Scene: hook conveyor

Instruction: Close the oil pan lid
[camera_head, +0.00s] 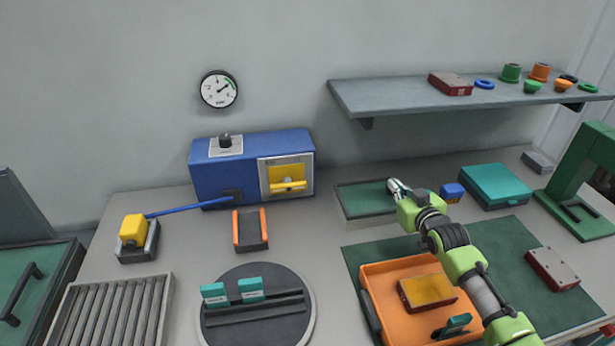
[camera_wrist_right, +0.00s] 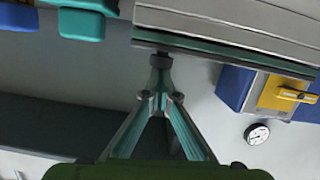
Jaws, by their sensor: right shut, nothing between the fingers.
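A shallow grey pan (camera_head: 355,219) with a dark green top or inside stands at the back middle of the bench. I cannot tell which part of it is the lid, or whether it is open. My right gripper (camera_head: 393,184) is at the pan's right end. In the right wrist view, my right gripper (camera_wrist_right: 160,62) is shut and empty. Its tips are at the grey pan's edge (camera_wrist_right: 230,22), and I cannot tell whether they touch it. My left gripper is not in view.
A blue block (camera_head: 452,192) and a teal box (camera_head: 495,184) stand right of the pan. An orange tray (camera_head: 373,300) lies in front, under my right arm. A blue machine (camera_head: 225,172) stands left of the pan. A shelf (camera_head: 390,98) hangs above.

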